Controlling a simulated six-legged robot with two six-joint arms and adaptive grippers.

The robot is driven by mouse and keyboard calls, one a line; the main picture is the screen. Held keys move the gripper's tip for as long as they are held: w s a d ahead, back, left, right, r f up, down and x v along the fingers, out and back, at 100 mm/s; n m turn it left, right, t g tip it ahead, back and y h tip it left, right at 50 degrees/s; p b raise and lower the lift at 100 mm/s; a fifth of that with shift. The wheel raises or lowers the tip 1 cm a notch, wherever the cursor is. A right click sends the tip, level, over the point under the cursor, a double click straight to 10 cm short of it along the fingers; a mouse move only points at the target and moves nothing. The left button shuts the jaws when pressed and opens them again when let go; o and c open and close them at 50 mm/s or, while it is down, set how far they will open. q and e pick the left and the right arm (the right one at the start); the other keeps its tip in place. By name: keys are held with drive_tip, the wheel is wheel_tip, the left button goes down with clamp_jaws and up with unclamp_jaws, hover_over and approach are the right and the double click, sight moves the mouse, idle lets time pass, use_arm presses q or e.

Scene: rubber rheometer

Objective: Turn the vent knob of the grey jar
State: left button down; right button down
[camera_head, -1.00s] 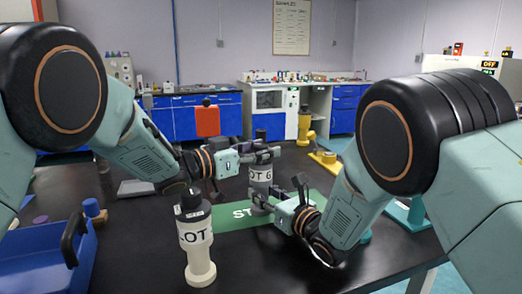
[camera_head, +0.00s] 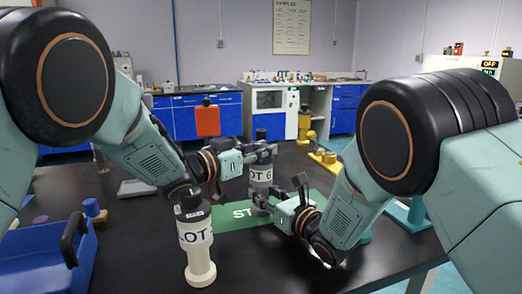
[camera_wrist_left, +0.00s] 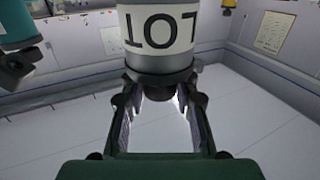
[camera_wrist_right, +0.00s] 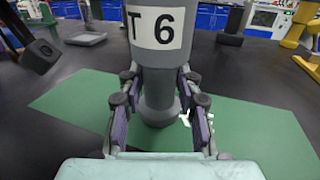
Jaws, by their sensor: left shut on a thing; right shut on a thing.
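The grey jar (camera_head: 261,174) with a white "LOT 6" label stands upright on the green mat (camera_head: 232,219). It also shows in the right wrist view (camera_wrist_right: 157,76). My left gripper (camera_head: 261,151) is shut around the jar's top end, where the vent knob is mostly hidden by its fingers. In the left wrist view, which looks upside down, its fingers (camera_wrist_left: 160,84) close on the narrow part beyond the label. My right gripper (camera_head: 268,199) is shut on the jar's narrower lower body, below the label, with a finger on each side in the right wrist view (camera_wrist_right: 158,92).
A cream "LOT" jar (camera_head: 199,255) with a dark top stands close below my left wrist. A blue tray (camera_head: 35,262) is at the left table edge. A teal stand (camera_head: 410,214) is on the right, and a yellow stand (camera_head: 325,158) lies behind.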

idle(0.4)
use_arm(q)
drive_tip(key=c, duration=1)
unclamp_jaws()
drive_tip(key=v, duration=1.2)
drive_tip(key=shift+s+d, duration=0.2)
drive_tip(key=shift+s, duration=0.05)
